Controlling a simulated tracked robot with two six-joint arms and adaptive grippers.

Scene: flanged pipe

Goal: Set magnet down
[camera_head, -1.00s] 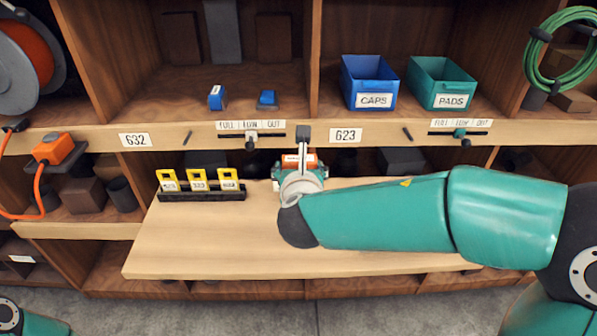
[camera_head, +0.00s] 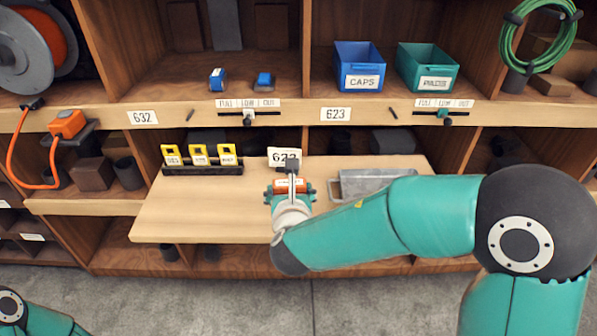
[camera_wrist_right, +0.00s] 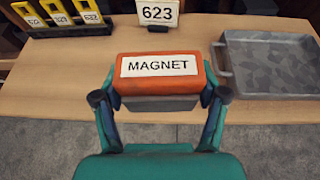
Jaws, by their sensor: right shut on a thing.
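The magnet (camera_wrist_right: 160,75) is an orange block with a grey underside and a white MAGNET label. My right gripper (camera_wrist_right: 160,98) is shut on it, one finger at each end. In the head view the magnet (camera_head: 291,184) is over the pale wooden board (camera_head: 200,220), behind my right wrist. In the wrist view it overlaps the board's front edge. I cannot tell whether its underside touches the board. A white 623 card (camera_wrist_right: 157,12) stands behind it. My left gripper is out of view; only part of my left arm shows at bottom left.
A grey metal tray (camera_wrist_right: 270,92) sits on the board to the right. A black rack (camera_head: 200,169) with yellow tags stands at the back left. The shelf edge (camera_head: 185,142) overhangs the back. The board's left front is clear.

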